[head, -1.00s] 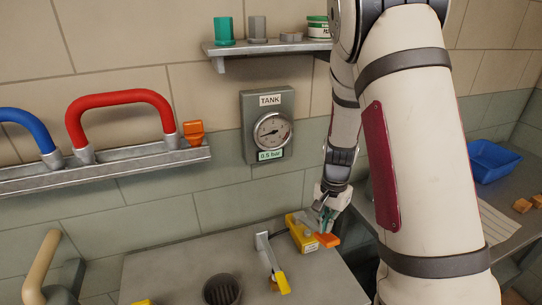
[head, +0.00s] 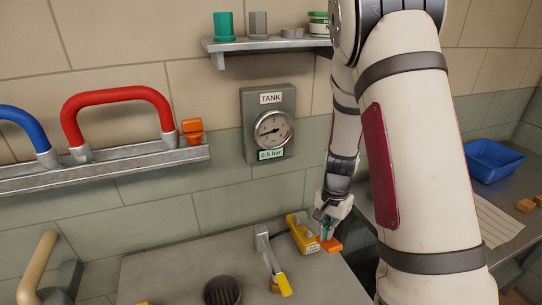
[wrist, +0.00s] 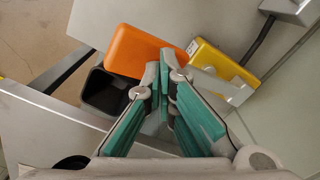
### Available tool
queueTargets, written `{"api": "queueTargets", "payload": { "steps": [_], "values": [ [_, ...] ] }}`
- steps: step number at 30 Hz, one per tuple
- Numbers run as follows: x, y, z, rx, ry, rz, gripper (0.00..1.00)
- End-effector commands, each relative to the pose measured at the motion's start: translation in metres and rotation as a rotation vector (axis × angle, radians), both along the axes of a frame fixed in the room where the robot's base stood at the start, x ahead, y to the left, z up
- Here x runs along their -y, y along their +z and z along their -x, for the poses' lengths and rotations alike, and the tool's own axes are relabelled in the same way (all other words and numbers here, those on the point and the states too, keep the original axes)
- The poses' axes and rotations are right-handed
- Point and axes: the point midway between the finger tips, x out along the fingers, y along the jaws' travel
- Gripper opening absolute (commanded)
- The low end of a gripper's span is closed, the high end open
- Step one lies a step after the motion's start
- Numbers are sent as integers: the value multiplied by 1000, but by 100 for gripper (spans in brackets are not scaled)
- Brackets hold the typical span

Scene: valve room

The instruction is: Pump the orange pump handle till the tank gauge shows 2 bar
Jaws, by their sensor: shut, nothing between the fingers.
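The orange pump handle (head: 332,245) sticks out from the right end of a yellow pump body (head: 300,236) on the grey bench. In the wrist view the orange handle (wrist: 143,54) lies just beyond my fingertips, with the yellow body (wrist: 222,62) to its right. My gripper (head: 326,229) is shut and empty, its teal fingertips (wrist: 166,84) right beside or over the handle; I cannot tell whether they touch it. The tank gauge (head: 273,130) on the wall has a small display reading 0.5 bar.
A lever with a yellow grip (head: 282,283) and a round drain grate (head: 221,291) sit left of the pump. A black open container (wrist: 108,92) is by the handle in the wrist view. A blue tray (head: 492,160) stands right. A shelf (head: 270,44) hangs above.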

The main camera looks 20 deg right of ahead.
Motion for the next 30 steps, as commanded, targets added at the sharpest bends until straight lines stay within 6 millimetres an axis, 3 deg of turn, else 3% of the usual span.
{"api": "queueTargets", "payload": {
  "steps": [30],
  "values": [
    [0,-61,0,0,0,1,0]
  ]
}}
